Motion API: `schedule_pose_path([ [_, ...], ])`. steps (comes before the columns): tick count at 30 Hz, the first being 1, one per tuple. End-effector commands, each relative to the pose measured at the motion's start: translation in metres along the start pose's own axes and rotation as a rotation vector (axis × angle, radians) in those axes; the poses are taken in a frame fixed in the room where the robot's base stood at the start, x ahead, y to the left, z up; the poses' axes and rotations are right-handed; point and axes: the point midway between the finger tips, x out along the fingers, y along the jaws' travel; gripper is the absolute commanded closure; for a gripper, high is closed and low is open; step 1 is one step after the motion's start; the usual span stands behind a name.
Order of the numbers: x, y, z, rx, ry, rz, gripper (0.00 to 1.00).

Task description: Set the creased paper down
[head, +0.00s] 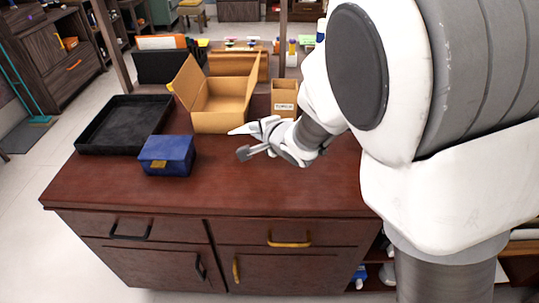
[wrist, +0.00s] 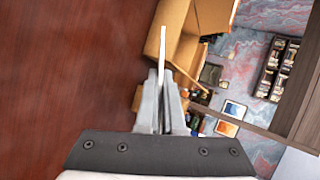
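My gripper (head: 255,143) is above the brown desktop, right of the blue box and in front of the open cardboard box. In the wrist view its two grey fingers (wrist: 161,100) are close together with a thin white sheet between them. The sheet, seen almost edge-on, looks like the creased paper (wrist: 162,52) and sticks out past the fingertips. In the head view a narrow white piece (head: 241,129) shows at the gripper. The paper's face and creases cannot be made out.
A blue box (head: 166,157) and a black tray (head: 115,125) stand on the desk (head: 225,195) at left. An open cardboard box (head: 222,108) and a small tan holder (head: 285,98) stand behind my gripper. The front middle of the desktop is clear.

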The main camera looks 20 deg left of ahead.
Motion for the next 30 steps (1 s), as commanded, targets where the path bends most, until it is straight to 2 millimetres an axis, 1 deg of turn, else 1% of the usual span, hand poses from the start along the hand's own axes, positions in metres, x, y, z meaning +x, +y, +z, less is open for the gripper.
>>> schedule_pose_path([
  [1,0.005,0.01,0.001,-0.001,-0.001,0.001,1.0],
  [16,0.034,0.064,-0.001,0.003,0.002,0.001,1.0],
  [21,0.039,0.071,0.0,0.001,0.0,0.001,1.0],
  [29,0.039,0.071,0.0,0.001,0.0,0.0,1.0],
  [30,0.039,0.071,0.0,0.001,0.0,0.001,0.91],
])
